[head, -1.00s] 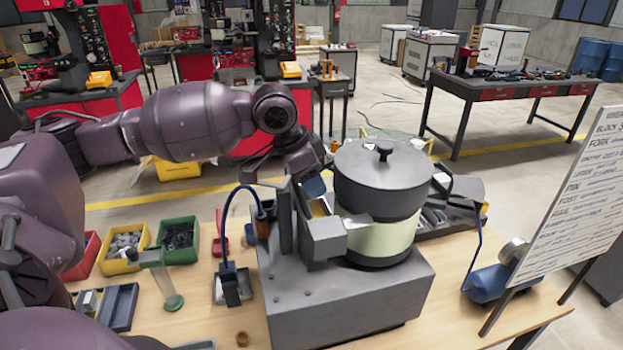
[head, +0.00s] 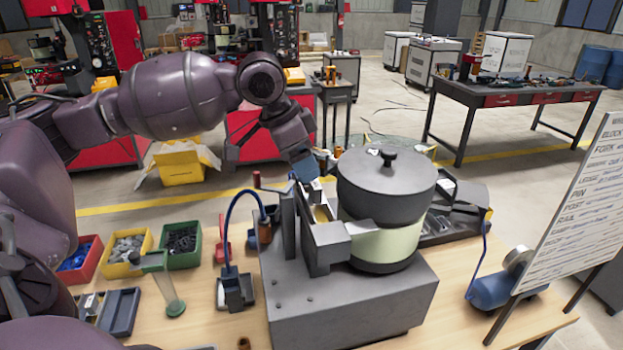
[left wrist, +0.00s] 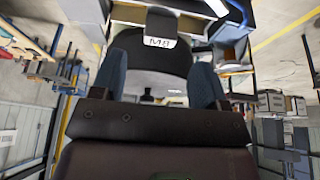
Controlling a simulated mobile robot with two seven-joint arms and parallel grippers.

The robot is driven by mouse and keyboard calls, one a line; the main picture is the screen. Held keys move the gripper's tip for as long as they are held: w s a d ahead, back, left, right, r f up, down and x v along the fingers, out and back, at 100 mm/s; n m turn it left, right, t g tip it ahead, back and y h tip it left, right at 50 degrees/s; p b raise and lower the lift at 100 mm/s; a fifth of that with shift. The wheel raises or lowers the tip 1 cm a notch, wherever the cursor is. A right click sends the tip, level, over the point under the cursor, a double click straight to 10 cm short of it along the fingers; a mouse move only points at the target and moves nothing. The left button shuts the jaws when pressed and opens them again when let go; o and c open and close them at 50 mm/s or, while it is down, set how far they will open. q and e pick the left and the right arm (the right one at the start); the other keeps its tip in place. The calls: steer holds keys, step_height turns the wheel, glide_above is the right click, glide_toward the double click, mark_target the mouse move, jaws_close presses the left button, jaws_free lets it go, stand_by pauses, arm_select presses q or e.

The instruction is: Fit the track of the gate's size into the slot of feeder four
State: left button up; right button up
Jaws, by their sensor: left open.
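The feeder is a grey box (head: 350,300) on the wooden bench. It carries a round bowl (head: 385,240) with a pale band and a dark knobbed lid (head: 385,182). A grey block assembly (head: 322,240) stands at the bowl's left side, with a small tan piece (head: 321,213) at its top. I cannot tell which part is the track, gate or slot. My left gripper (head: 308,178) is just above and behind this assembly. In the left wrist view its two blue fingers (left wrist: 158,85) are apart. A dark rounded part with a white label (left wrist: 160,42) lies beyond them. My right gripper is not seen.
Red (head: 78,262), yellow (head: 127,256) and green (head: 181,246) bins of parts stand at the left. A divided dark tray (head: 120,312) lies in front. A blue hose and stand (head: 234,290) are left of the feeder. A white sign board (head: 570,225) stands at the right.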

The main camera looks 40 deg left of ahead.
arm_select(q)
steer(key=v, duration=0.5)
steer(key=shift+s+r, duration=0.1)
steer(key=shift+r, duration=0.25)
stand_by(0.3)
